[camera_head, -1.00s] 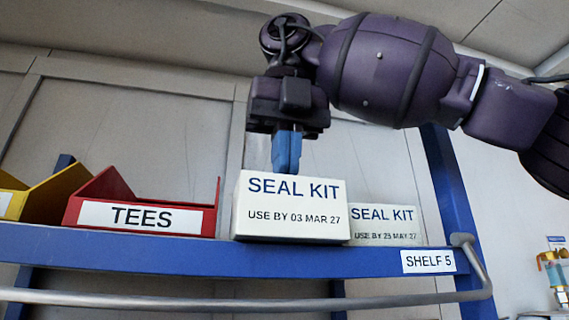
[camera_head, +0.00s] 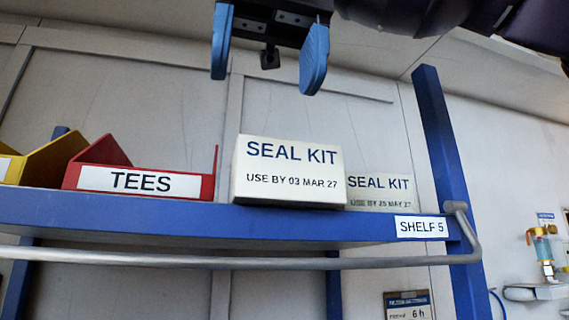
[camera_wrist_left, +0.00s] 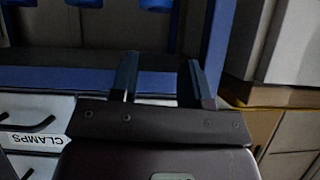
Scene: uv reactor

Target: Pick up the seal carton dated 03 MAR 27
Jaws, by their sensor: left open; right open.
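The seal carton dated 03 MAR 27 (camera_head: 288,172) is a white box standing on the blue shelf (camera_head: 200,222) in the head view. A second seal carton (camera_head: 379,192), smaller in the picture and marked 25 MAY 27, stands just right of and behind it. My right gripper (camera_head: 268,80) is open and empty, with blue fingers pointing down, above the nearer carton and clear of it. My left gripper (camera_wrist_left: 160,72) is open in the left wrist view, with nothing between its fingers and no carton in sight there.
A red bin (camera_head: 140,182) labelled TEES and a yellow bin (camera_head: 45,165) stand left of the carton. A grey rail (camera_head: 170,260) runs along the shelf front. A blue post (camera_head: 448,165) rises at right. A CLAMPS label (camera_wrist_left: 36,140) shows in the left wrist view.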

